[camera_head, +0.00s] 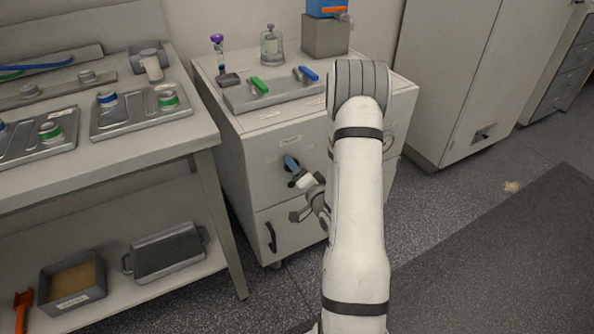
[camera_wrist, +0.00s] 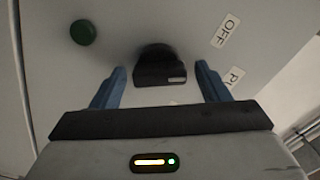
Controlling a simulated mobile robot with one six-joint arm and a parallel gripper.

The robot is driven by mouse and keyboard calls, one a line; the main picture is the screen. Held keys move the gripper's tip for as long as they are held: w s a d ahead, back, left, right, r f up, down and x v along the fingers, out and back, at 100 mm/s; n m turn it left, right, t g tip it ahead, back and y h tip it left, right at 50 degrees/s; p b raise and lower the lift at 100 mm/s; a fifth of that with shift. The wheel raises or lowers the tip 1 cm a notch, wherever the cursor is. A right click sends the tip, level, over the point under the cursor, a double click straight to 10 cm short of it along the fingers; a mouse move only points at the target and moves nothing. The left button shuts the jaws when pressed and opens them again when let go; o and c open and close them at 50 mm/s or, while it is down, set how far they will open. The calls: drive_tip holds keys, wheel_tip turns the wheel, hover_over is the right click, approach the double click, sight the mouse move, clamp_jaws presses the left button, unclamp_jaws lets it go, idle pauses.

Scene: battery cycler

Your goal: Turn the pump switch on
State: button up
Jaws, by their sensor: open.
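The pump switch, a black knob (camera_wrist: 160,66) with a pale mark on it, sits on the grey panel in the wrist view. An OFF label (camera_wrist: 229,30) is to its right, and a second label (camera_wrist: 236,76), partly cut off, begins with "P". My gripper (camera_wrist: 160,76) is open, with one blue finger on each side of the knob and a gap showing on both sides. In the head view my gripper (camera_head: 291,163) is at the front of the grey cabinet (camera_head: 262,225). There the knob is mostly hidden and I cannot tell its setting.
A round green button (camera_wrist: 82,32) is on the panel left of the knob. A tray with green and blue-handled valves (camera_head: 268,92) and a glass bottle (camera_head: 271,46) stand on the cabinet top. A workbench (camera_head: 150,140) is close on the left. Open floor lies at right.

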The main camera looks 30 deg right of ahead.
drive_tip(key=shift+c, duration=0.2)
drive_tip(key=c, duration=0.9)
drive_tip(key=m, duration=0.5)
drive_tip(key=shift+f+m+b, duration=0.15)
drive_tip(key=shift+m+b, duration=0.15)
drive_tip(key=shift+m, duration=0.1)
drive_tip(key=m, duration=0.5)
drive_tip(key=shift+f+m, duration=0.1)
drive_tip(key=shift+m, duration=0.6)
drive_tip(key=o, duration=0.9)
